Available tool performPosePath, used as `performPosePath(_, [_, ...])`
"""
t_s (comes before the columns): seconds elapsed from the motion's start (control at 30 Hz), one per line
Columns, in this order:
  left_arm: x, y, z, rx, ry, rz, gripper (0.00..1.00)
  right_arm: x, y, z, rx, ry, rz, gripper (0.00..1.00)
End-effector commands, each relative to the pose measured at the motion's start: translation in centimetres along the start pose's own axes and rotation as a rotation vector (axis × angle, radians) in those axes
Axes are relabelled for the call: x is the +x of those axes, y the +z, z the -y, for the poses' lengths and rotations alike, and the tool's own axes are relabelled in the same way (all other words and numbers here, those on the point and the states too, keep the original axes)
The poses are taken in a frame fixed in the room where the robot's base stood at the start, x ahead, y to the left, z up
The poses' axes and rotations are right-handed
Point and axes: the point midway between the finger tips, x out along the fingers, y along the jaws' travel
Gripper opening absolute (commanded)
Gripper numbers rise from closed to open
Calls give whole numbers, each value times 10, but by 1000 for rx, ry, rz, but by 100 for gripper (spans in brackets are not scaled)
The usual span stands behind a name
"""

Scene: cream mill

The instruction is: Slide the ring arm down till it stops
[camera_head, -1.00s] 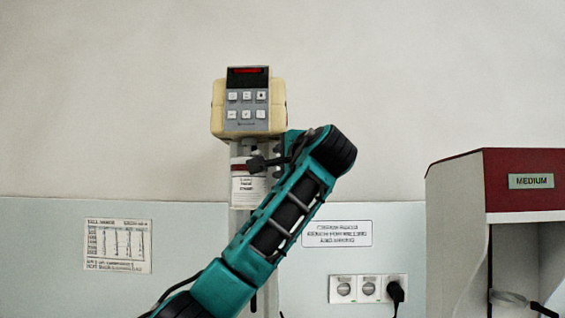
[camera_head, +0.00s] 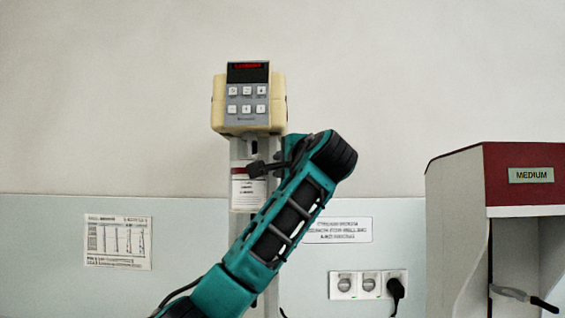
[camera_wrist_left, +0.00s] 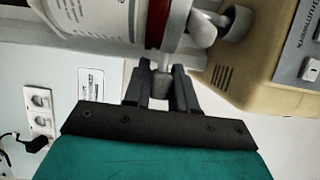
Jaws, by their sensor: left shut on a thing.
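The cream mill head (camera_head: 247,104) with its keypad and red display stands upright at the centre of the head view. Below it a white container with a printed label (camera_head: 246,190) hangs in front of the stand. The wrist view shows this container (camera_wrist_left: 100,18) with a red band, beside the grey ring arm (camera_wrist_left: 178,25). My left gripper (camera_head: 262,168) is below the mill head; in the wrist view (camera_wrist_left: 163,88) its dark fingers are shut on the ring arm's short grey stub. My left forearm hides the lower stand. My right gripper is out of view.
A cabinet marked MEDIUM (camera_head: 532,175) with a red top stands at the right. Wall sockets (camera_head: 369,285) with a black plug, a printed sign (camera_head: 338,230) and a chart (camera_head: 118,242) are behind.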

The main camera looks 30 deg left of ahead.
Motion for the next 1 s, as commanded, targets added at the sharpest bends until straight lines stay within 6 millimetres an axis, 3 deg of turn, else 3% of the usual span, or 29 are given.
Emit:
performPosePath(0.03, [0,-1,-18,2,4,-2,0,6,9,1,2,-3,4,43])
performPosePath(0.2, [0,-1,-44,1,4,-2,0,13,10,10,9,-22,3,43])
performPosePath(0.5, [0,-1,-42,1,3,-2,0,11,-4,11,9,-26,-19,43])
performPosePath(0.53, [0,0,-42,1,2,-2,29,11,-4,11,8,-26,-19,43])
performPosePath(0.7, [0,0,-42,0,2,-1,45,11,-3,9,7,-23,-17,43])
performPosePath(1.0, [-3,0,-42,0,2,-1,47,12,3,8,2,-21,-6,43])
